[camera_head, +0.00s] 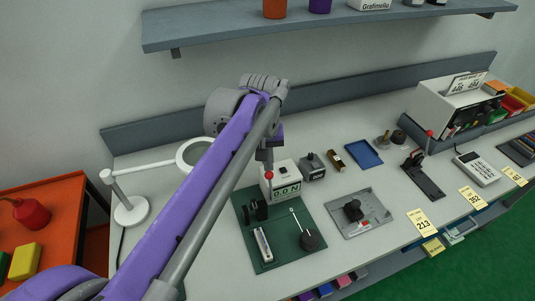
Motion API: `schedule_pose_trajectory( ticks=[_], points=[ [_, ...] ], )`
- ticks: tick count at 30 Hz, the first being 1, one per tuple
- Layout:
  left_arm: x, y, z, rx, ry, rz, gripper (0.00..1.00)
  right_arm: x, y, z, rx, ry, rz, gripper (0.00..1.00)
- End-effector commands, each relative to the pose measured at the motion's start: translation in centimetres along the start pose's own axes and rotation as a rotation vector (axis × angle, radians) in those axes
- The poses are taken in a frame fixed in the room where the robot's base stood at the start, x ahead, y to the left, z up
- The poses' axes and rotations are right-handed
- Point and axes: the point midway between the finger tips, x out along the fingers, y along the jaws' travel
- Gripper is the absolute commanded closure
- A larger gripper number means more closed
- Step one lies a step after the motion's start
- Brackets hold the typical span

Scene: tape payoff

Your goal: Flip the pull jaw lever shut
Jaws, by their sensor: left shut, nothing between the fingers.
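My left arm, purple and grey, reaches up from the lower left, and its wrist bends down. My left gripper (267,164) points down, small and dark, with its fingers shut and empty. A red ball knob (269,175), which looks like the end of a lever, is directly below its tips. I cannot tell whether they touch. Behind the knob stands a white counter box (285,180) with green digits. A black clamp-like block (256,210) stands below the knob on a dark green plate (280,258). The lever's shaft and the jaw's state are too small to tell. My right gripper is not in view.
A grey plate with a black knob (353,211) lies to the right. Further right is another red-knobbed device (424,175). A magnifier lamp (131,210) stands left. A shelf (330,30) hangs above.

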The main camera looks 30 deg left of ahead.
Motion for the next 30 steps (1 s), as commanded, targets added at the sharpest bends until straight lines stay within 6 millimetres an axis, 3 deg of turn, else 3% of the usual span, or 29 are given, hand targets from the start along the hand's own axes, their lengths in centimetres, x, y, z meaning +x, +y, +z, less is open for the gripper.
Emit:
schedule_pose_trajectory(
  ticks=[30],
  points=[
    [-0.6,0.4,1.2,0.011,0.095,-0.029,1.00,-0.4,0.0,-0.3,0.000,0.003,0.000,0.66]
  ],
)
